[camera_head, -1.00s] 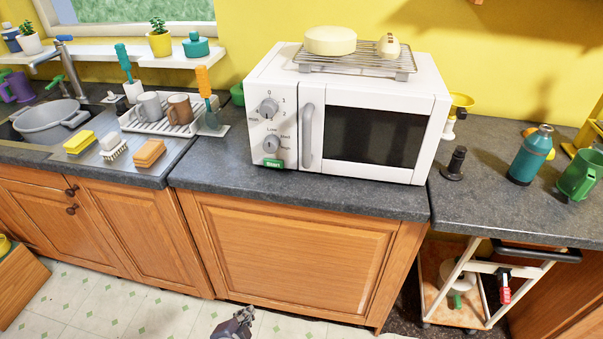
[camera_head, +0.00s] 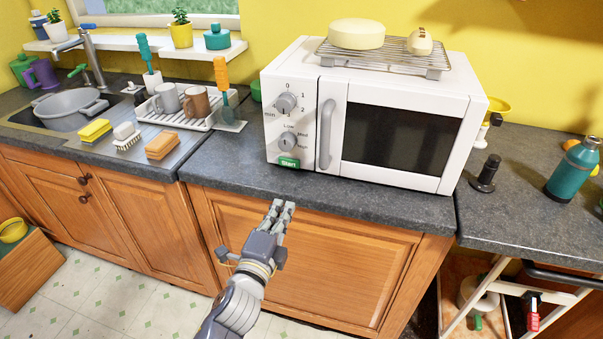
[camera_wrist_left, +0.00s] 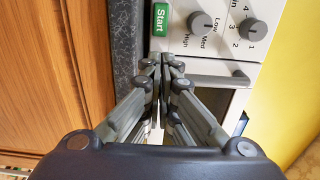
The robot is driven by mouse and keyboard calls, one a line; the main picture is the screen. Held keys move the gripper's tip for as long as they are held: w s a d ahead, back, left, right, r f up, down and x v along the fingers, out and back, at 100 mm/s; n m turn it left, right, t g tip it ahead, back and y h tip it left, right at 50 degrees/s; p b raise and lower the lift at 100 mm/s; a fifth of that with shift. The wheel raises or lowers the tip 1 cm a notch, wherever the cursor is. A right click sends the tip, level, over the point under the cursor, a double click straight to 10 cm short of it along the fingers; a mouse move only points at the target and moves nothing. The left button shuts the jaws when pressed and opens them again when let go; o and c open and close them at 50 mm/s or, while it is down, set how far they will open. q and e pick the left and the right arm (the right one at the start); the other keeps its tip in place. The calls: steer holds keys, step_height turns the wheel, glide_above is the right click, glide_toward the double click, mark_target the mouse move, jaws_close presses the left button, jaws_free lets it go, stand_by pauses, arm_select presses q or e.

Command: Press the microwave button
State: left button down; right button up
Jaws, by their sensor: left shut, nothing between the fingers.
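The white microwave (camera_head: 305,130) stands on the dark counter, its door shut. Its green Start button (camera_head: 289,162) is at the bottom of the control panel, below two grey knobs. The button also shows at the top of the left wrist view (camera_wrist_left: 161,19). My left gripper (camera_head: 283,208) is shut and empty, in front of the counter edge, below the button and apart from it. In the left wrist view its fingertips (camera_wrist_left: 163,62) are together, and the button lies beyond them. My right gripper is not in view.
A wire rack (camera_head: 385,60) with two pale items sits on the microwave. A dish rack (camera_head: 180,118) with mugs, sponges and a sink are to the left. A dark stopper-like item (camera_head: 486,174) and a teal bottle (camera_head: 572,170) stand to the right. The counter before the microwave is clear.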

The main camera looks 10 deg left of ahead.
arm_select(q)
steer(key=p, duration=0.2)
glide_toward(289, 163)
steer(key=w+d, duration=0.1)
steer(key=w, duration=0.1)
steer(key=w+d, duration=0.1)
steer(key=w, duration=0.1)
steer(key=w+d, duration=0.2)
steer(key=w, duration=0.1)
steer(key=shift+f, duration=0.15)
